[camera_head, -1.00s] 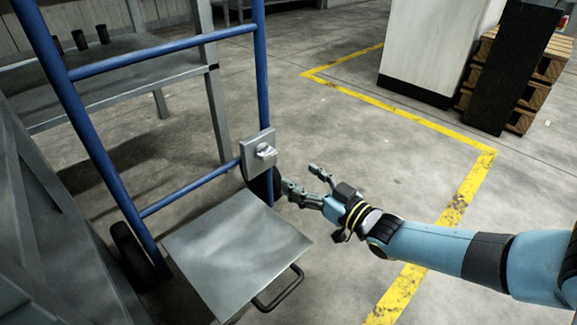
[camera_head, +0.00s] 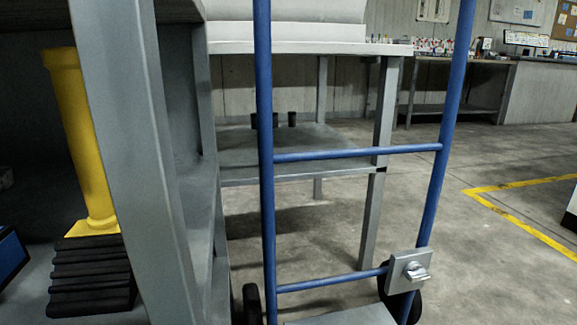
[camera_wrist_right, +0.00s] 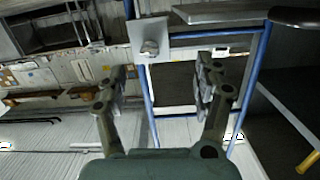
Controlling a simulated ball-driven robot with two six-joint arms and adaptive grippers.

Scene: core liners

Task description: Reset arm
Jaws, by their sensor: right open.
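My right gripper (camera_wrist_right: 162,78) shows in the right wrist view, open with its two fingers apart and nothing between them. A blue hand truck (camera_head: 265,180) stands upright in the head view; its blue frame also shows in the right wrist view (camera_wrist_right: 251,80), beyond the fingers. A small grey plate with a metal knob (camera_head: 410,270) sits on its right upright, and in the right wrist view this plate (camera_wrist_right: 148,38) is above the gap between the fingers, apart from them. Neither gripper is in the head view. The left gripper is in no view.
A grey shelf frame (camera_head: 150,150) stands close at the left, with a yellow cylinder (camera_head: 88,140) and a black ribbed block (camera_head: 92,278) on it. A grey table (camera_head: 385,140) stands behind the hand truck. Open concrete floor with a yellow line (camera_head: 520,225) lies at the right.

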